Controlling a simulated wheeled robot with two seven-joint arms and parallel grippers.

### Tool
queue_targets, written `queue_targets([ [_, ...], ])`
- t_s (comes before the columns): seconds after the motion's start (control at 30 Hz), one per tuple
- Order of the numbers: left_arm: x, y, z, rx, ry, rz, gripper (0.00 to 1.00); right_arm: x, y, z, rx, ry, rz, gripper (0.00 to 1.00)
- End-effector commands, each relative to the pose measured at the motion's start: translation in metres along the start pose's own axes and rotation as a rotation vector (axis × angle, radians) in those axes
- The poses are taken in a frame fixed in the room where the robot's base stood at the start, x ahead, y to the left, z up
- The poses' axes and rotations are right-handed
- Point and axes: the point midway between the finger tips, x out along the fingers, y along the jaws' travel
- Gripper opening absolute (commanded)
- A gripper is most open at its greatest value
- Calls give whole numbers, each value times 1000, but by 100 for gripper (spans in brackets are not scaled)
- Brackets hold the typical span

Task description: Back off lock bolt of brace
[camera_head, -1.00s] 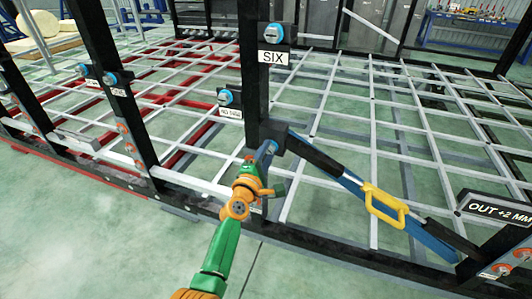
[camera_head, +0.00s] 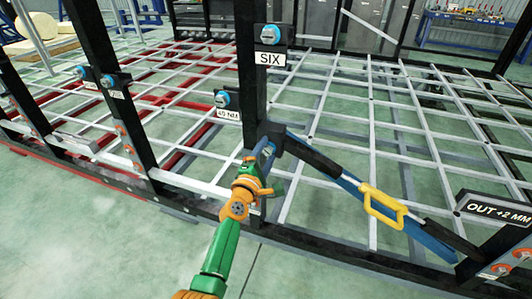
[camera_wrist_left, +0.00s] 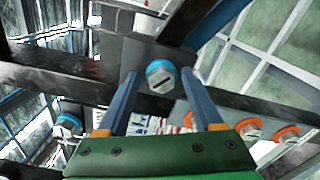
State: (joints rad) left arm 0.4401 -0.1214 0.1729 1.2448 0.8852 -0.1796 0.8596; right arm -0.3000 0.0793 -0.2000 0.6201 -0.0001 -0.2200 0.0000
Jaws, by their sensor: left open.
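The brace (camera_head: 340,180) is a black and blue bar with a yellow handle (camera_head: 383,205), sloping from the post marked SIX down to the lower right. Its lock bolt appears to be the blue-collared, slotted bolt (camera_wrist_left: 161,76) in the left wrist view, on a dark plate. My left gripper (camera_head: 265,152) is at the brace's upper end, partly hiding the bolt in the head view. In the wrist view its two blue fingers (camera_wrist_left: 163,90) are open, one on each side of the bolt's line, with a gap to it. I cannot tell whether they touch it. My right gripper is not in view.
The black post (camera_head: 250,95) carries other blue bolts, one above the SIX label (camera_head: 270,59) and one by the 45 NM label (camera_head: 228,114). Orange-collared bolts (camera_wrist_left: 286,133) sit right of the fingers. An OUT +2 MM sign (camera_head: 497,210) stands at right. Grey bars cross the frame.

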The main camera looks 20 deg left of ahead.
Motion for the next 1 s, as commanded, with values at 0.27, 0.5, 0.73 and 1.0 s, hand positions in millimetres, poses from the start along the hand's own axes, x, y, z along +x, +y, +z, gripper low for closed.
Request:
queue_targets([
  [0.27, -32, 0, 1, -1, 1, -3, 68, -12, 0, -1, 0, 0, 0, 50],
  [0.5, -67, 0, 1, 1, 0, 0, 68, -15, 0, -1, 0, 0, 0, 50],
  [0.73, -70, 0, 1, 1, -1, 0, 68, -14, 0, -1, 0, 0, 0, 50],
  [1.0, -71, -9, 0, 24, 1, -23, 68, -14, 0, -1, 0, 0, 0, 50],
])
